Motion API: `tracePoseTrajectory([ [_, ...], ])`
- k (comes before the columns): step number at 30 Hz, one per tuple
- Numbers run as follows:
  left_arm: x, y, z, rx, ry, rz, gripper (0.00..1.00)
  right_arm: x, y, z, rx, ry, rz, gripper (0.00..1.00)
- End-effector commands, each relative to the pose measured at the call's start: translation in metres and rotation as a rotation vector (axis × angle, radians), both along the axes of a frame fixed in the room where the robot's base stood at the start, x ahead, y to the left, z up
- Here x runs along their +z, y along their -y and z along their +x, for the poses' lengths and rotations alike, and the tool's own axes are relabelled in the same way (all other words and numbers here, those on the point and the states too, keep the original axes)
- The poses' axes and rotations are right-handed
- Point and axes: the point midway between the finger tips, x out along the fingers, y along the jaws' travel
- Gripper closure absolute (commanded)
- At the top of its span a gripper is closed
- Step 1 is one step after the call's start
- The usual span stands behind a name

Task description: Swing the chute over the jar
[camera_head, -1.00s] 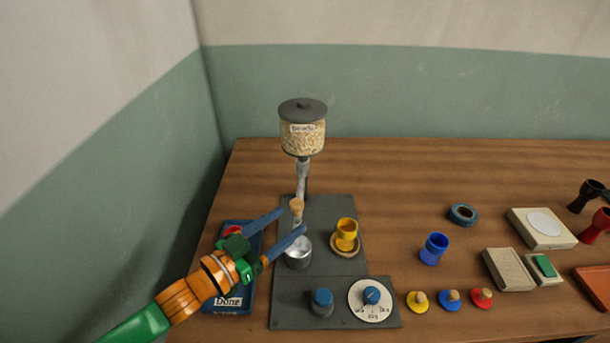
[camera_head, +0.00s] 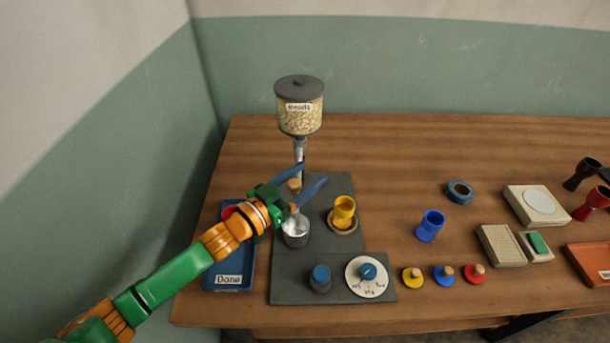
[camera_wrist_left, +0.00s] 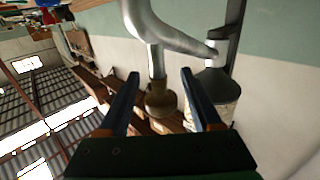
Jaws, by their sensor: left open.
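The chute is a grey metal pipe (camera_head: 299,150) under the bead hopper (camera_head: 299,106), with a light wooden knob (camera_head: 295,186). A shiny metal cup (camera_head: 296,236) stands below it on the dark base. A yellow goblet-shaped cup (camera_head: 343,208) stands to its right on a round cork mat; I cannot tell which one is the jar. My left gripper (camera_head: 313,172) is open, with its fingers on either side of the knob in the picture. In the left wrist view the knob (camera_wrist_left: 160,98) shows between and beyond the open fingers (camera_wrist_left: 160,75); contact is not visible.
A blue knob (camera_head: 320,277) and a white dial (camera_head: 367,276) are at the front of the base. A blue tray (camera_head: 232,275) marked "Done" lies at left, partly under my arm. A blue cup (camera_head: 430,225) and several coloured pegs stand right of the base. The back of the table is clear.

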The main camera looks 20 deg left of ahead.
Motion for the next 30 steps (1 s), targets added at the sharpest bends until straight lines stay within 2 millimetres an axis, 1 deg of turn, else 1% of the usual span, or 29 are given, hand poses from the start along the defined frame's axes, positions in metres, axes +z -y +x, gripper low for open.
tracePoseTrajectory([
  [1,0.0,-0.0001,0.0,0.0,0.0,0.0,0.34,-0.0001,0.0002,0.0002,0.0,0.001,0.0,0.35],
  [2,0.0,-0.0001,0.0,0.0,0.0,0.0,0.43,-0.0001,0.0003,0.0003,0.0,0.001,0.0,0.35],
  [3,0.0,-0.0002,-0.0001,0.0,0.0,0.0,0.53,-0.0001,0.0002,0.0004,0.0,0.001,0.0,0.35],
  [5,0.0001,-0.0002,-0.0001,0.0,0.0,0.0,0.7,-0.0001,0.0003,0.0005,0.0,0.001,-0.001,0.35],
  [6,0.0001,-0.0002,-0.0002,0.0,0.0,0.0,0.8,0.0,0.0003,0.0007,0.0,0.001,-0.001,0.35],
  [8,0.0001,-0.0003,-0.0002,0.0,0.0,0.0,0.97,0.0,0.0003,0.0009,0.0,0.002,-0.001,0.35],
  [9,0.0001,-0.0003,-0.0002,0.0,0.0,0.0,1.0,0.0,0.0003,0.0009,0.0,0.002,-0.001,0.35],
  [30,0.0003,-0.0006,-0.0001,0.001,0.0,0.001,1.0,0.0,0.0001,0.0014,0.001,0.003,0.0,0.35],
])
